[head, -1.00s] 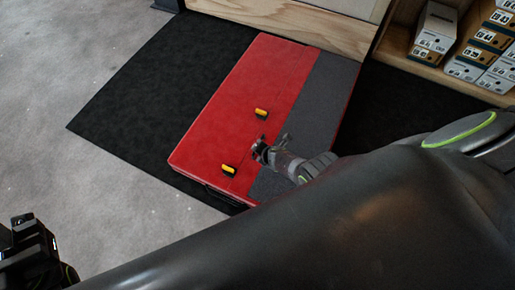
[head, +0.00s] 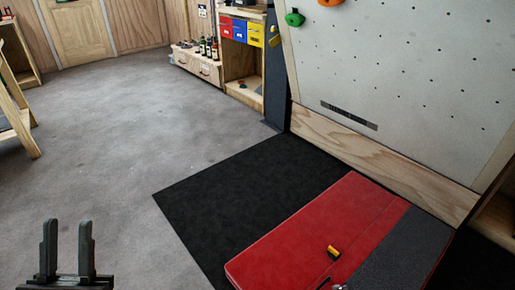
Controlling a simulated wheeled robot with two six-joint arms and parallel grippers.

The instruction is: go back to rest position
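My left gripper (head: 67,240) shows at the bottom left of the head view, over the grey floor. Its two dark fingers point up and stand well apart, with nothing between them. My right gripper cannot be made out in this view. A small dark and silvery bit shows at the bottom edge on the red pad, too cut off to tell what it is.
A red and grey pad (head: 300,228) with a small yellow-and-black piece (head: 333,252) lies on a black mat (head: 235,190). A climbing wall (head: 410,80) stands behind. Shelves with coloured bins (head: 240,32) are at the back. The grey floor (head: 130,130) is clear at middle left.

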